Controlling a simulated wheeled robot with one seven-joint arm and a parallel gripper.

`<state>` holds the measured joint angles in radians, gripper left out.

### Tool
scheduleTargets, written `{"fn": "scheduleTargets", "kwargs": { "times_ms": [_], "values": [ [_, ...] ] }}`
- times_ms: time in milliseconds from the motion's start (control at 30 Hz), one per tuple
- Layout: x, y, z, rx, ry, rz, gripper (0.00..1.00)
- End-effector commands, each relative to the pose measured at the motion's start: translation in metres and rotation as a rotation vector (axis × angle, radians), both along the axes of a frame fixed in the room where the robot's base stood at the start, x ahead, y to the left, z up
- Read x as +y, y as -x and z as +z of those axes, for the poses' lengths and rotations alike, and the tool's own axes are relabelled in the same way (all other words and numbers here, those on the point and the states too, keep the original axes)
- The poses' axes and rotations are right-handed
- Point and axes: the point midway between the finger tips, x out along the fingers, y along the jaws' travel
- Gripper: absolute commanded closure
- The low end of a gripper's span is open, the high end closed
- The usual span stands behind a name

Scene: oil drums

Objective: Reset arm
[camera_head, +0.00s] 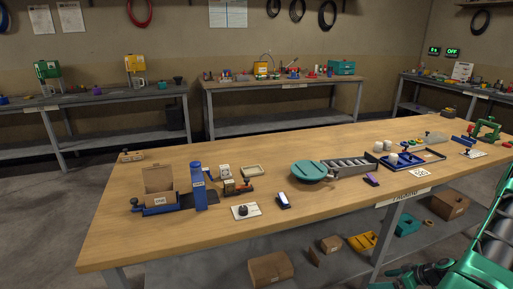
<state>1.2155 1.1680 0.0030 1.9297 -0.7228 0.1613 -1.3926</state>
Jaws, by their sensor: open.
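Green and dark jointed parts (425,274), which look like parts of my arm, show at the bottom right edge, in front of the workbench. They are cut off by the picture's edge. I cannot make out my gripper's fingers, and no object is seen held. The large wooden workbench (240,233) fills the middle of the view.
Boxes (270,268) sit on the lower shelf. The bench's front left top is clear.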

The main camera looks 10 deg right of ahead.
Motion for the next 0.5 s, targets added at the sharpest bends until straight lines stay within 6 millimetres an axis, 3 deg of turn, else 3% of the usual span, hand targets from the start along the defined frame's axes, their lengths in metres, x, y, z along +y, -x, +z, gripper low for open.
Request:
{"fn": "scheduleTargets", "kwargs": {
  "times_ms": [33, 500],
  "values": [
    [0.002, -0.004, 0.018, 0.033, 0.007, 0.016, 0.03],
    [0.041, -0.003, 0.157, 0.36, 0.055, 0.0, 0.03]
  ]
}}
